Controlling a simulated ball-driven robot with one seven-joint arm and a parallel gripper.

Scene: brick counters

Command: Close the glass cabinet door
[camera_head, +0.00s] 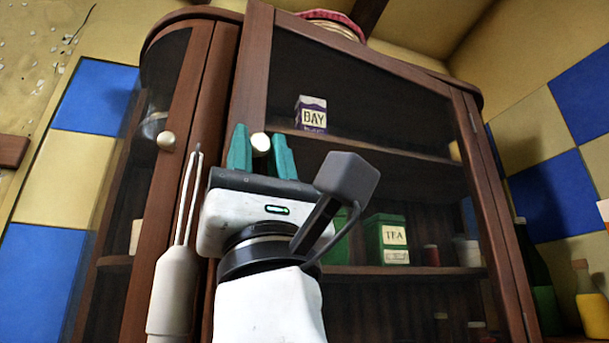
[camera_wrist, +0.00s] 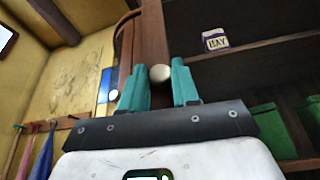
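The glass cabinet (camera_head: 480,170) has dark brown wooden frames. Its large right glass door (camera_head: 255,65) looks ajar, with its left edge standing out in front of the cabinet. A round pale knob (camera_head: 260,143) sits near that edge. My gripper (camera_head: 261,150), with two teal fingers, is at the knob. In the wrist view the knob (camera_wrist: 161,74) fills the gap between the fingertips (camera_wrist: 161,78), and the fingers appear closed on its sides. The narrower left glass door (camera_head: 180,90) has its own knob (camera_head: 167,141). My gripper and arm hide part of the right door's lower left.
A basket (camera_head: 335,22) sits on top. Bottles (camera_head: 590,300) stand at the right. Cloths (camera_wrist: 42,155) hang from a wall rack at left in the wrist view.

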